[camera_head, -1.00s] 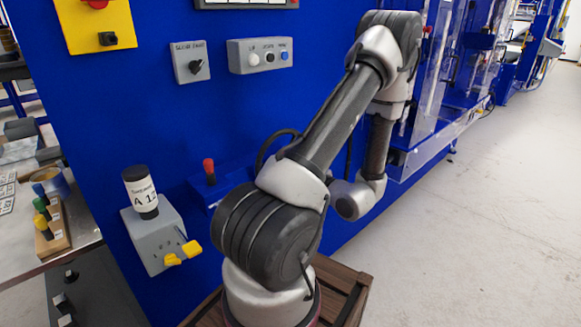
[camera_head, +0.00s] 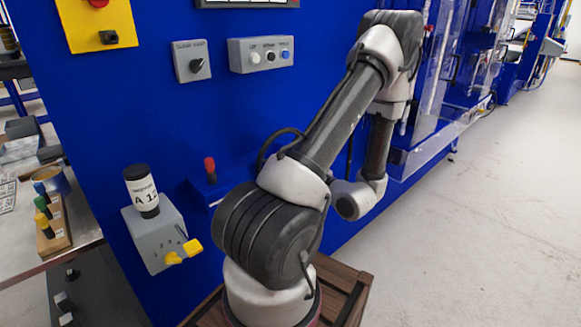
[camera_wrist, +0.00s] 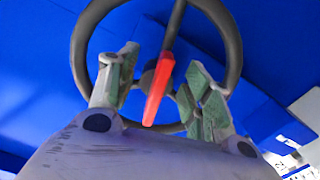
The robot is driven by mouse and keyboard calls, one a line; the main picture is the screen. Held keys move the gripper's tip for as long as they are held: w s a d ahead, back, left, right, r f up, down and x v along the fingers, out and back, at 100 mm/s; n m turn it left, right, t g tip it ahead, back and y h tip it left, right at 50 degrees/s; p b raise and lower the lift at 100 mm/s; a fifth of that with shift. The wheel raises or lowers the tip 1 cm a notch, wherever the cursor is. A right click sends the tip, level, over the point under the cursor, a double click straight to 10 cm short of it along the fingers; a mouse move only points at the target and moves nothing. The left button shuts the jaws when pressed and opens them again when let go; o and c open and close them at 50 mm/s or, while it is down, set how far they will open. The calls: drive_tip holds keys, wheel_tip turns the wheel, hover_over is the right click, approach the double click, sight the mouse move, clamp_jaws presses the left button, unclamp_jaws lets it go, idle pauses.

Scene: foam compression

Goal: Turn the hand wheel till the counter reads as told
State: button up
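The hand wheel shows in the wrist view as a dark ring (camera_wrist: 236,62) against a blue panel. A red handle (camera_wrist: 158,88) lies over the wheel, near its hub. My gripper (camera_wrist: 163,62) is open, with one green-padded finger on each side of the red handle. Gaps show between the handle and both fingers, and I cannot see any contact. In the head view my arm hides the wheel and gripper.
The blue cabinet carries a selector switch box (camera_head: 191,61) and a push-button box (camera_head: 261,55). A red-knobbed lever (camera_head: 210,171) stands left of my arm. A grey box (camera_head: 158,238) with yellow handles bears a labelled canister (camera_head: 141,191). Open floor (camera_head: 480,220) lies right.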

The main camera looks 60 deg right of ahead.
drive_tip(key=v, duration=1.2)
idle(0.5)
